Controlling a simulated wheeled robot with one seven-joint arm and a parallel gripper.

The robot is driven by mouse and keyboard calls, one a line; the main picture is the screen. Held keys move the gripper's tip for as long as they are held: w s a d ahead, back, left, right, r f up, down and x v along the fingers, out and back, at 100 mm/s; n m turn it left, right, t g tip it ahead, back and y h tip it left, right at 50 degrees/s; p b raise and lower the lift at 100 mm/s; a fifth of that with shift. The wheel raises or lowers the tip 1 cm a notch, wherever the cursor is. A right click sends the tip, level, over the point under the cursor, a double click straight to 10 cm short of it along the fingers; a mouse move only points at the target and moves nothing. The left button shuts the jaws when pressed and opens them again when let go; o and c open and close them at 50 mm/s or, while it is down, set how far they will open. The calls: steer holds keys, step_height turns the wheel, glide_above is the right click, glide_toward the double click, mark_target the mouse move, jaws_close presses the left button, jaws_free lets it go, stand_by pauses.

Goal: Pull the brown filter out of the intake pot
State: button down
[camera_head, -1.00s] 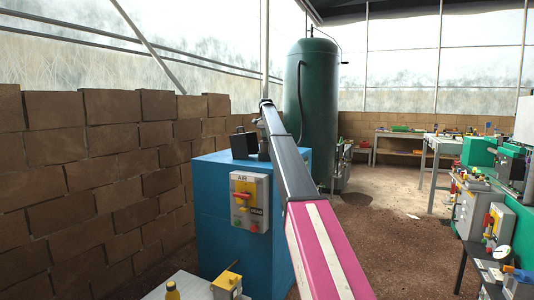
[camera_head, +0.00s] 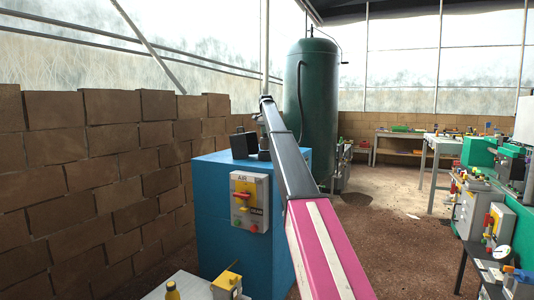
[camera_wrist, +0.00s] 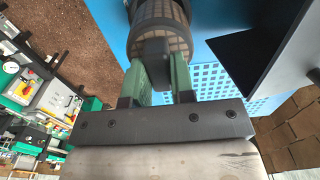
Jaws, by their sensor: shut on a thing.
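In the wrist view the brown filter (camera_wrist: 158,12) is a round, brownish, grid-patterned piece with a dark block-shaped grip facing me. My gripper (camera_wrist: 167,72) has its two green fingers on either side of that dark grip and is shut on it. A dark rounded body, which looks like the intake pot (camera_wrist: 133,8), shows around the filter at the top edge. I cannot tell how deep the filter sits in it. In the head view my arm reaches over the blue cabinet (camera_head: 215,205), and the filter cannot be made out.
A black angled box (camera_wrist: 268,50) stands close to the right of my gripper; it also shows on the cabinet top in the head view (camera_head: 239,146). A brick wall (camera_head: 90,170) is left, a green tank (camera_head: 311,90) behind.

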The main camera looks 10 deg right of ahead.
steer(key=shift+r, duration=1.45)
